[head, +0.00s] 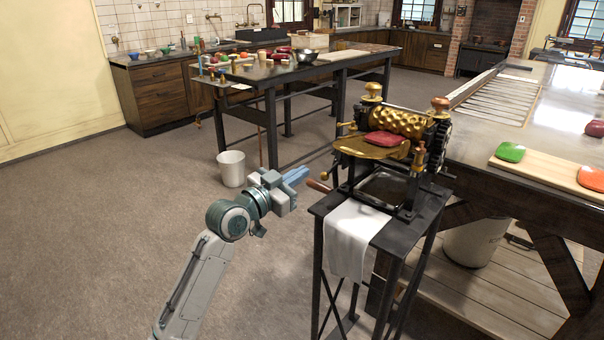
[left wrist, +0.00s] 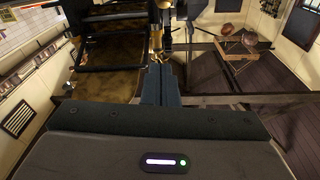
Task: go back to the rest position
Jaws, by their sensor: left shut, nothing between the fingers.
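My left gripper (head: 296,176) is shut and empty in the head view. It is over open floor, to the left of the brass roller machine (head: 395,140), near the crank's wooden handle (head: 318,186) but apparently apart from it. In the left wrist view the two blue-grey fingers (left wrist: 161,84) lie together with nothing between them. A red piece (head: 384,139) rests on the machine's brass tray. My right gripper is not in view.
The machine stands on a dark metal stand (head: 330,207) with a white cloth (head: 348,238) over its edge. A large table (head: 480,150) is at right, with a board (head: 548,172) holding coloured pieces. A white bucket (head: 231,168) stands on the floor. Open floor lies at left.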

